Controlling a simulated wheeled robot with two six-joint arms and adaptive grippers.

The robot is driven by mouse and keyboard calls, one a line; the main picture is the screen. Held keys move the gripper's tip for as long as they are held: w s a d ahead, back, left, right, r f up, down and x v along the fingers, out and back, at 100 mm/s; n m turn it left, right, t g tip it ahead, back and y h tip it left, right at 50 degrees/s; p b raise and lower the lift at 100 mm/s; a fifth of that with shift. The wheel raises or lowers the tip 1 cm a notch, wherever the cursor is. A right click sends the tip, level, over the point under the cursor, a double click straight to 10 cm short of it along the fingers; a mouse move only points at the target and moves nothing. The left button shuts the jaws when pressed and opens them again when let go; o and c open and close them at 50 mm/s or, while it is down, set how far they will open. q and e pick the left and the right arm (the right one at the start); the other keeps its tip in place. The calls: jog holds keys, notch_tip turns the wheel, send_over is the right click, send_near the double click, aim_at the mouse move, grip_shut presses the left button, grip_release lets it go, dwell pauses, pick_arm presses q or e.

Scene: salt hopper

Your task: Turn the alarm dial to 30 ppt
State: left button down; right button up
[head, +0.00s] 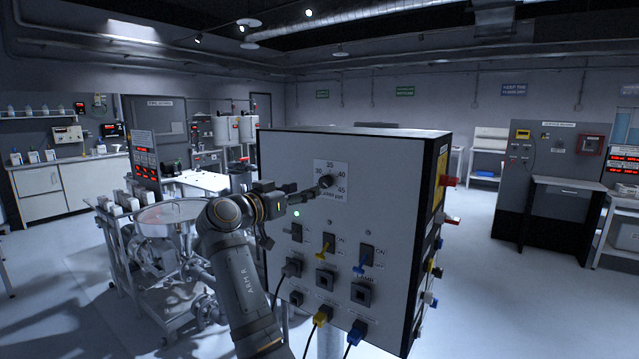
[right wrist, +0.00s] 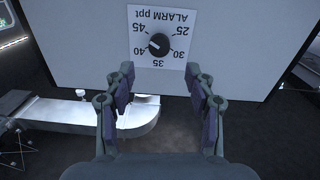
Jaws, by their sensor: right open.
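The alarm dial is a round black knob (right wrist: 160,45) on a white scale plate (right wrist: 178,14) marked 25 to 45 and "ALARM ppt". In the right wrist view the plate appears upside down. The knob's small white mark points to the left of that picture, near 40. The knob also shows in the head view (head: 326,181), partly behind my fingers. My right gripper (right wrist: 160,73) is open and empty in front of the panel. Its fingers point at the panel with the knob ahead between them; I cannot tell any contact. My left gripper is not in view.
The dial is on a grey control box (head: 290,150) with switches (head: 328,246), sockets and yellow and blue plugs below. Cables hang from its lower front. A steel hopper (head: 170,214) on a frame stands to the left. Open floor lies to the right.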

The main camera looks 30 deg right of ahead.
aim_at(323, 183)
jog(key=p+x, duration=0.2)
jog(key=x, duration=0.5)
jog(key=shift+s+d+r+p, duration=0.1)
jog(key=shift+d+r+p, duration=0.05)
jog(key=shift+p, duration=0.25)
jog(key=shift+w+d, duration=0.3)
jog(key=shift+d, duration=0.2)
grip_shut()
